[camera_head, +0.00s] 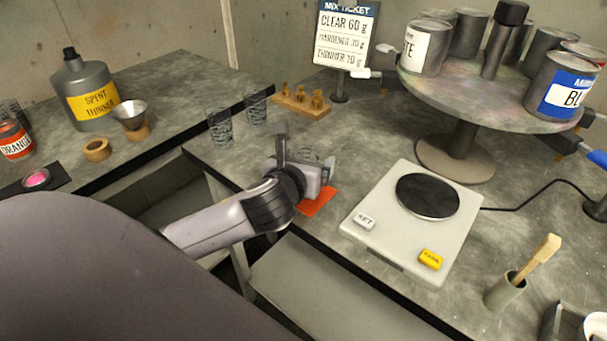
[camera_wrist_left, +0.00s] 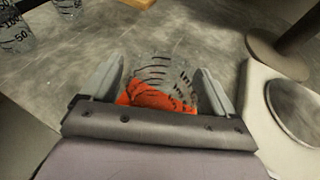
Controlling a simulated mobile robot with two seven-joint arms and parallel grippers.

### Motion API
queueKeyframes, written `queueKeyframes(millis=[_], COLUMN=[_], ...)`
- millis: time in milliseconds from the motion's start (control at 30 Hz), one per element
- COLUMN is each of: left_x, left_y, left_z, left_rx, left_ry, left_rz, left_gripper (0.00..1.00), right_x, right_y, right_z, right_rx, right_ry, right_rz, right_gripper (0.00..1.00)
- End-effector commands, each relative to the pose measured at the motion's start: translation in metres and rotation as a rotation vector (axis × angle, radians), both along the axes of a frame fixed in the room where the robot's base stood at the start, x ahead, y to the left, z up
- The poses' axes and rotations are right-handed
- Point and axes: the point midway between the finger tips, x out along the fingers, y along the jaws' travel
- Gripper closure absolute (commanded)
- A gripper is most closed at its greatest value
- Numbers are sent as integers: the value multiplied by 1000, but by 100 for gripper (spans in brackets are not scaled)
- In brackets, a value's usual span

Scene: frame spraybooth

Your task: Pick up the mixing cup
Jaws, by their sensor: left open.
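A clear mixing cup with dark graduation marks (camera_wrist_left: 160,72) stands between the fingers of my left gripper (camera_wrist_left: 160,80) in the left wrist view. In the head view only its upper part (camera_head: 309,153) shows behind my left gripper (camera_head: 308,163). The gripper is open, with one finger on each side of the cup. I cannot tell whether either finger touches it. An orange-red patch (camera_head: 318,202) lies at the cup's foot and shows through it in the left wrist view (camera_wrist_left: 150,97). My right gripper is not in view.
Two more clear graduated cups (camera_head: 219,128) (camera_head: 256,108) stand to the left. A scale (camera_head: 390,240) is close on the right, a can turntable (camera_head: 455,95) behind it. A wooden block with brass pieces (camera_head: 300,105) stands behind. A brush pot (camera_head: 503,291) is front right.

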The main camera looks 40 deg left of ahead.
Motion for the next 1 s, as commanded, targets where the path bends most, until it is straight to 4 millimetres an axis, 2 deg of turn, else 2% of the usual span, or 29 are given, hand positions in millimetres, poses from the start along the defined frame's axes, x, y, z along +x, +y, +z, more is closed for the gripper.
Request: queueKeyframes(millis=[233, 267, 400, 433, 767, 867, 1000], left_x=[2, 2, 2, 2, 2, 2, 2], left_y=[0, 0, 0, 0, 1, 1, 1], left_z=[0, 0, 0, 0, 2, 9, 29], left_rx=[-1, -1, -1, -1, 1, 0, 0], left_ry=[-1, -1, -1, -1, -2, -4, -7], left_rz=[-1, -1, -1, -1, 0, 0, 0], left_gripper=[12, 19, 64, 67, 67, 67, 67], right_x=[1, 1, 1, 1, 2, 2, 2], right_y=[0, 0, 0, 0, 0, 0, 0], right_z=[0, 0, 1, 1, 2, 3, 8], right_rx=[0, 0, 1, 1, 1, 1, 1], right_ry=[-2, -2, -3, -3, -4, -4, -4], right_rz=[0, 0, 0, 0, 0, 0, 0], right_gripper=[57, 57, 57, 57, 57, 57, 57])
